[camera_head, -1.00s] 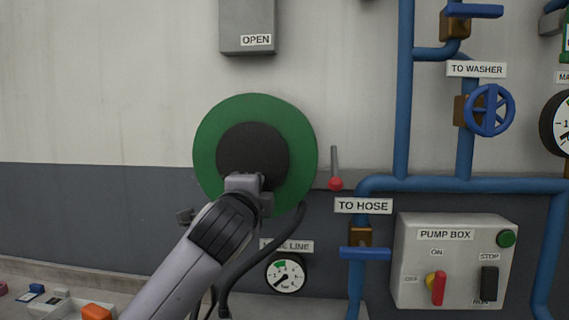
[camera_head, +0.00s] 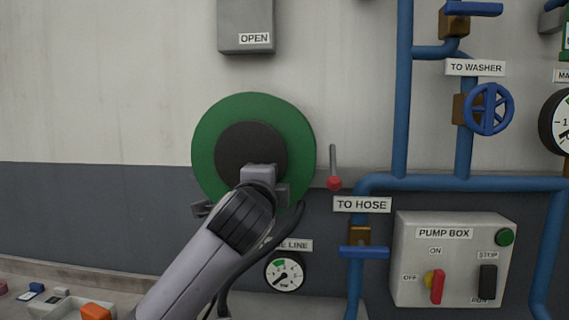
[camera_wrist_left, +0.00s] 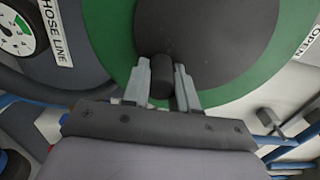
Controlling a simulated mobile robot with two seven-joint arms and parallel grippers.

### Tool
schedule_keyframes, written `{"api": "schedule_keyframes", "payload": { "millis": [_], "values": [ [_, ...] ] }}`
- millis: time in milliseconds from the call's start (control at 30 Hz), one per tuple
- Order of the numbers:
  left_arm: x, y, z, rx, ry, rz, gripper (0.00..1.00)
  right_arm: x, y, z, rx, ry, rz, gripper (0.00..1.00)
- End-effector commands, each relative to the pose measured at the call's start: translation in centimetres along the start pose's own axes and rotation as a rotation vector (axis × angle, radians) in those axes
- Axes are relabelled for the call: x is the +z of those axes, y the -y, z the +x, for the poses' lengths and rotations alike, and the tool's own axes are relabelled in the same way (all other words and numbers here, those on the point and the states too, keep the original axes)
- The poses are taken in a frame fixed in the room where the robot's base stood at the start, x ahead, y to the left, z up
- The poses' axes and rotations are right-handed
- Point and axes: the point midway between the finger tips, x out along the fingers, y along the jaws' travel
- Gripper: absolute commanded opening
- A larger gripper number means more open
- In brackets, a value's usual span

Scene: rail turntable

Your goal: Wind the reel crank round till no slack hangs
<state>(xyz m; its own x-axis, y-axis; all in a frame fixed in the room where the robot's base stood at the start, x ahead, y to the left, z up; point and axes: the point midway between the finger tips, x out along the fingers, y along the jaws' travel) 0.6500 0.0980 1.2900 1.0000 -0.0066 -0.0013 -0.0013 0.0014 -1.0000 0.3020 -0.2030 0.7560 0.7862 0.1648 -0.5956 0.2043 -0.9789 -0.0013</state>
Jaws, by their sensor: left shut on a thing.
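The reel is a green disc (camera_head: 215,130) with a dark hub (camera_head: 245,145), mounted on the wall. My left gripper (camera_head: 262,175) reaches up in front of the lower part of the hub. In the left wrist view its two fingers are shut on the dark, round crank handle (camera_wrist_left: 160,85). My own gripper and arm hide the handle in the head view. A black hose (camera_head: 284,236) hangs from the reel's lower right and curves down behind my left arm. My right gripper is not in view.
A small red-tipped lever (camera_head: 334,182) stands just right of the reel. Blue pipes (camera_head: 404,100) and the pump box (camera_head: 453,262) are farther right. The hose line gauge (camera_head: 284,274) is below, and a grey box labelled OPEN (camera_head: 245,20) is above.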

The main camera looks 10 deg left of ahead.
Motion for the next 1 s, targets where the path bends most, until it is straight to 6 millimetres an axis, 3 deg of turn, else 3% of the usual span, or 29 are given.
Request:
{"api": "schedule_keyframes", "payload": {
  "millis": [1000],
  "values": [
    [-0.7,2.3,0.0,-0.009,0.010,-0.002,0.00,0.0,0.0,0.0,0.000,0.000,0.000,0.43]
  ]
}}
